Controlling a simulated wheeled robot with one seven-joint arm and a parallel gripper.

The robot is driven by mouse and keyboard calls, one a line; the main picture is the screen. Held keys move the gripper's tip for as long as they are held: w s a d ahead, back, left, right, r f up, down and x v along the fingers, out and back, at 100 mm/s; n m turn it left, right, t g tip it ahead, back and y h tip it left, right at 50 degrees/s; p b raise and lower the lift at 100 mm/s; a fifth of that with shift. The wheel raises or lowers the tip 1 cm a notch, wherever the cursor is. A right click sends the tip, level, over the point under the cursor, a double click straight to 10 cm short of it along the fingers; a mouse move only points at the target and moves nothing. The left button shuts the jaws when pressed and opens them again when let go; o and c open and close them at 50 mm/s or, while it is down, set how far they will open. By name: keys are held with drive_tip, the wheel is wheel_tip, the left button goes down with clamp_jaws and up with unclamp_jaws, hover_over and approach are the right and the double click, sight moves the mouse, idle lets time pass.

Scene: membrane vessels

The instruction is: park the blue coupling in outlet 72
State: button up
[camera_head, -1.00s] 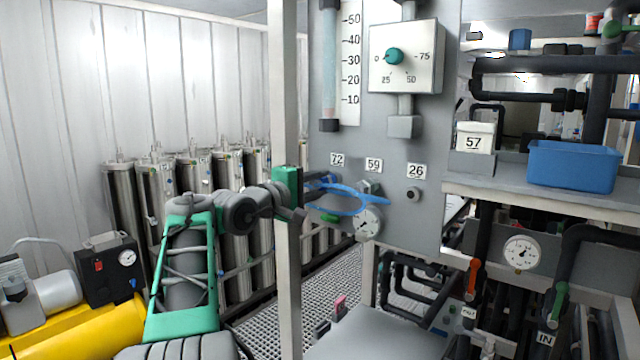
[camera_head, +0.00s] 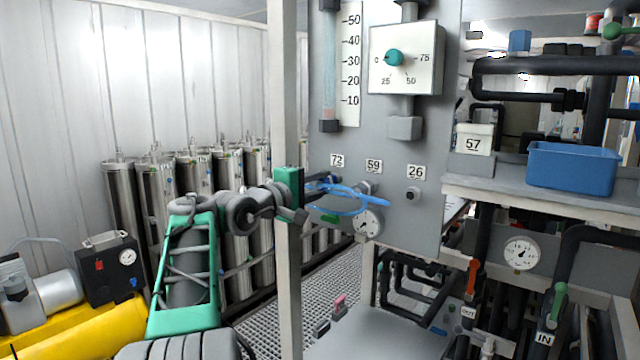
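Outlet 72 is marked by its label (camera_head: 337,160) on the grey panel (camera_head: 350,143); the outlet below it is mostly hidden by my gripper and a blue hose (camera_head: 352,209). My gripper (camera_head: 322,184) is at the panel just under that label, its fingers reaching right past the pale post. Something blue shows at the fingertips, but it is too small to tell whether it is the coupling or whether the fingers are shut on it. The blue hose loops right from there to the outlet (camera_head: 368,188) under label 59.
The pale upright post (camera_head: 286,110) stands close by my wrist. Outlet 26 (camera_head: 413,194) is bare. A gauge (camera_head: 368,224) and a green handle (camera_head: 331,218) sit below the outlets. Steel cylinders (camera_head: 160,200) stand behind my arm.

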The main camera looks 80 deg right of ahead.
drive_tip(key=o, duration=0.5)
drive_tip(key=shift+o, duration=0.2)
drive_tip(key=b+v, duration=0.2)
drive_tip(key=v, duration=0.5)
drive_tip(key=shift+f+b, duration=0.1)
drive_tip(key=shift+b, duration=0.2)
drive_tip(key=shift+w+a, duration=0.1)
drive_tip(key=shift+a, duration=0.25)
